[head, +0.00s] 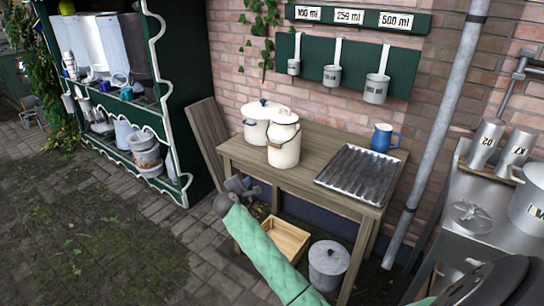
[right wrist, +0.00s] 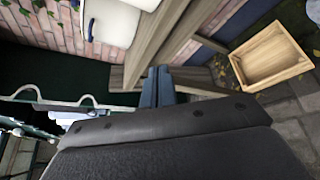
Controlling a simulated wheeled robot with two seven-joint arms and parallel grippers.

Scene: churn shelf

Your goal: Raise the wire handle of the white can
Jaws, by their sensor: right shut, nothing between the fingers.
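The white can (head: 284,143) stands on the wooden table, with a pale lid and dark rim. Its wire handle with a brown wooden grip (head: 276,145) hangs down against its front side. My right gripper (head: 241,184) is in front of the table's left end, below the tabletop and apart from the can. Its fingers (right wrist: 157,86) are shut and empty in the right wrist view.
A white pot (head: 258,121) with blue knob and handles stands close behind the can; a white vessel with a blue handle (right wrist: 113,20) shows in the wrist view. The table (head: 310,140) also holds a ridged metal tray (head: 358,178) and blue jug (head: 383,137). A wooden crate (head: 285,241) lies below.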

